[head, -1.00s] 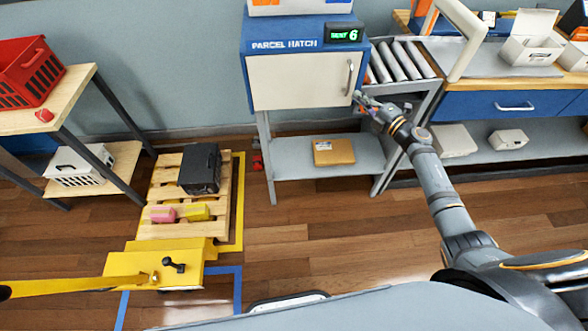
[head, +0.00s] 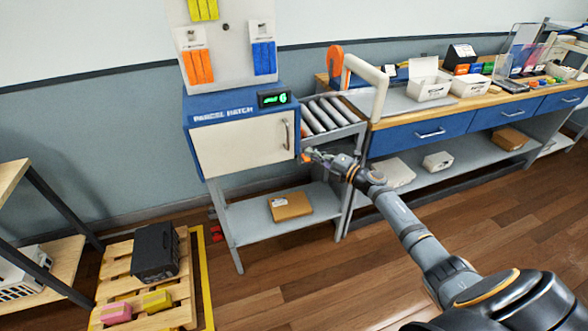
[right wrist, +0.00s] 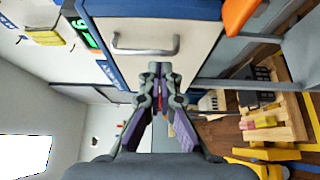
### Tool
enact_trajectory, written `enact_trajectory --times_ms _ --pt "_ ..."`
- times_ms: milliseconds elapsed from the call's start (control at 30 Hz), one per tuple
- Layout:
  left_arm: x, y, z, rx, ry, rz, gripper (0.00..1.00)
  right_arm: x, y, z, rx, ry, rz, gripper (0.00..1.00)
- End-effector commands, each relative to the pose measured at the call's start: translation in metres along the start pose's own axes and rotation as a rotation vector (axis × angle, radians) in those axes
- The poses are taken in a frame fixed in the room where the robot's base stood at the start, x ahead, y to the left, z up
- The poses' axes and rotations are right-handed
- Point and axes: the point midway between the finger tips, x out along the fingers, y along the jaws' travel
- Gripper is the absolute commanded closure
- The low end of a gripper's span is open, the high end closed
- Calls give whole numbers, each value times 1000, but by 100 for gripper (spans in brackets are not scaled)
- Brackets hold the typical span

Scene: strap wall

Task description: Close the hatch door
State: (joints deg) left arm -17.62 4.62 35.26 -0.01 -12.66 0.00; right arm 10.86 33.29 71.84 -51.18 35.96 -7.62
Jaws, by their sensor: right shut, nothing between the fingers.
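The parcel hatch is a blue cabinet (head: 237,103) with a cream door (head: 241,148) and a grey bar handle (head: 287,134) at the door's right side. The door looks flush with the cabinet front in the head view. My right gripper (head: 306,157) is beside the lower right corner of the door. In the right wrist view my right gripper (right wrist: 160,68) is shut and empty, with its fingertips just short of the door (right wrist: 195,15) and its handle (right wrist: 146,47). Whether the fingertips touch the door I cannot tell. My left gripper is not in view.
A grey stand (head: 275,220) under the hatch holds a brown parcel (head: 290,206). A roller conveyor (head: 322,115) and a workbench (head: 470,112) stand to the right. A wooden pallet (head: 122,281) with a black crate (head: 155,251) is at the lower left. Open floor lies in front.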

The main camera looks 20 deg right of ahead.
Motion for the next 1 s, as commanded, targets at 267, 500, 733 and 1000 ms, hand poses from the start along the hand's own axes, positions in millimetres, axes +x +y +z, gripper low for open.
enact_trajectory --times_ms 267,500,733,1000 --pt "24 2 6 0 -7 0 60 -42 -5 41 -1 0 -4 100" --pt "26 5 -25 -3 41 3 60 -53 -2 51 2 1 0 100" --pt "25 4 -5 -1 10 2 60 -53 -1 51 2 1 0 100" --pt "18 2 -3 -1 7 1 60 -74 -82 61 248 -185 -47 100"
